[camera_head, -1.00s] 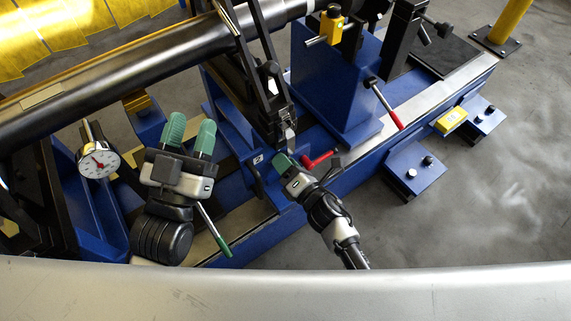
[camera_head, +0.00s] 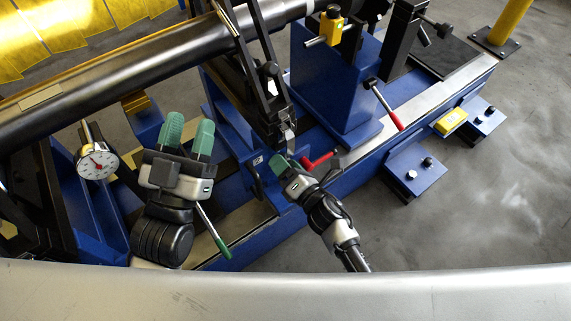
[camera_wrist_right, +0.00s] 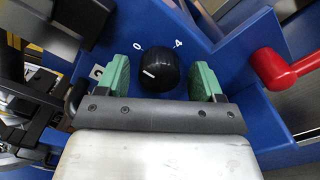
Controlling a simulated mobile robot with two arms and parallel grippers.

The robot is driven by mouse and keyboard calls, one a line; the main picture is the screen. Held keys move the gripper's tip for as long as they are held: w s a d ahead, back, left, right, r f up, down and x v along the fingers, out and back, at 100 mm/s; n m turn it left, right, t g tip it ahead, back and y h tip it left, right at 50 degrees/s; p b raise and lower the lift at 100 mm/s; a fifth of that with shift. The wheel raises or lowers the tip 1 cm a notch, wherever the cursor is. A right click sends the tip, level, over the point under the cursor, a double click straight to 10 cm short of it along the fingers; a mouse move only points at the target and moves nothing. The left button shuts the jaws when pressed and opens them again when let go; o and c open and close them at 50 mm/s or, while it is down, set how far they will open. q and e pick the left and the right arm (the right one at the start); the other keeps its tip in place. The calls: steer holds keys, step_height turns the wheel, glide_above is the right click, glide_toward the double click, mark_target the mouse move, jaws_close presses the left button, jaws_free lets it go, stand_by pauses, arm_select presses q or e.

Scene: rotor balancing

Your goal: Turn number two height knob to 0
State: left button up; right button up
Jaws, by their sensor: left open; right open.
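The black round height knob (camera_wrist_right: 158,70) sits on a blue face in the right wrist view. Its white mark lies on the left part of its face. The printed 0 (camera_wrist_right: 138,47) is above it to the left and the printed 4 (camera_wrist_right: 179,43) above it to the right. A small plate with a 2 (camera_wrist_right: 97,72) is further left. My right gripper (camera_wrist_right: 165,80) is open, its green fingers on either side of the knob with visible gaps; it also shows in the head view (camera_head: 292,164). My left gripper (camera_head: 188,134) is open and empty, above the blue frame.
A red-handled lever (camera_wrist_right: 285,68) stands close to the right of my right gripper. A dial gauge (camera_head: 97,164) hangs left of my left gripper. A green-tipped lever (camera_head: 215,232) is below that gripper. The long dark shaft (camera_head: 130,75) crosses behind.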

arm_select(q)
steer(key=f+g, duration=0.1)
steer(key=f+g+y+p, duration=0.1)
steer(key=f+g, duration=0.1)
steer(key=w+f+g, duration=0.1)
steer(key=shift+w+a+f+g+y+p, duration=0.1)
steer(key=shift+a+f+g+y+p, duration=0.2)
steer(key=shift+f+p, duration=0.1)
arm_select(e)
steer(key=v, duration=1.1)
steer(key=shift+w, duration=0.1)
